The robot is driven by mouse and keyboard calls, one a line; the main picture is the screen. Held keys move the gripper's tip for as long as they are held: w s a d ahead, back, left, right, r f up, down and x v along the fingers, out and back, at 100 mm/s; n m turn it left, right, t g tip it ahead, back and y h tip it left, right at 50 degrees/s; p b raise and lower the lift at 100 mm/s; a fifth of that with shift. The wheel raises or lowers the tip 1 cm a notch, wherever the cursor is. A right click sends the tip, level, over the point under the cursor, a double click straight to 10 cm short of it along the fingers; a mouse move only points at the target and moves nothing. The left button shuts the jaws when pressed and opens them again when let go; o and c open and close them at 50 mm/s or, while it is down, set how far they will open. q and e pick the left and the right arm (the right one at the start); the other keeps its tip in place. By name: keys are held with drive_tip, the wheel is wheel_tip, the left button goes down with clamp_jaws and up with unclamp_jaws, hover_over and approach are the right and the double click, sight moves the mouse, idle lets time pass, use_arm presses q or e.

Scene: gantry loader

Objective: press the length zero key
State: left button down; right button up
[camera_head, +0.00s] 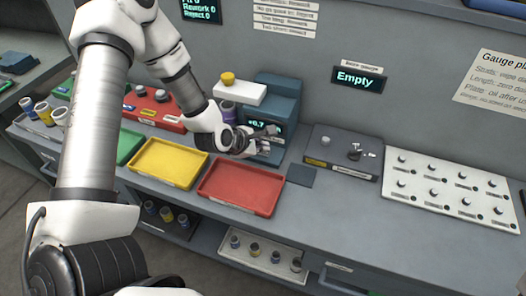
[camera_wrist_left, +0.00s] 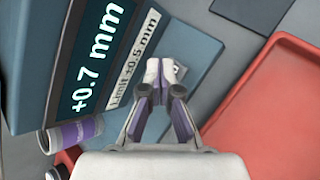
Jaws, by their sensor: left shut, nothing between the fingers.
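The blue length gauge (camera_head: 276,92) stands on the bench, its display (camera_wrist_left: 92,60) reading +0.7 mm above a label "Limit ±0.5 mm" (camera_wrist_left: 133,65). My left gripper (camera_head: 268,132) is at the front of this gauge. In the left wrist view its fingers (camera_wrist_left: 160,72) are shut with nothing between them, tips over the gauge's lower front face. A small pale part (camera_wrist_left: 179,70) shows just beyond the tips; the fingers partly hide it. I cannot make out the zero key or whether the tips touch it. My right gripper is not in view.
A purple-banded cylinder (camera_wrist_left: 78,134) stands beside the gauge. A red tray (camera_head: 241,186) and yellow tray (camera_head: 168,163) lie in front. To the right are a dark fixture (camera_head: 342,150), a white board of studs (camera_head: 450,190) and a display reading "Empty" (camera_head: 358,78).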

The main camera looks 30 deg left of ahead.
sight(262, 153)
use_arm(q)
drive_tip(key=shift+f, duration=0.15)
idle(0.5)
drive_tip(key=shift+r+p, duration=0.3)
drive_tip(key=shift+r, duration=0.5)
wheel_tip(262, 153, up, 5)
drive_tip(key=p, duration=0.3)
drive_tip(key=shift+p, duration=0.3)
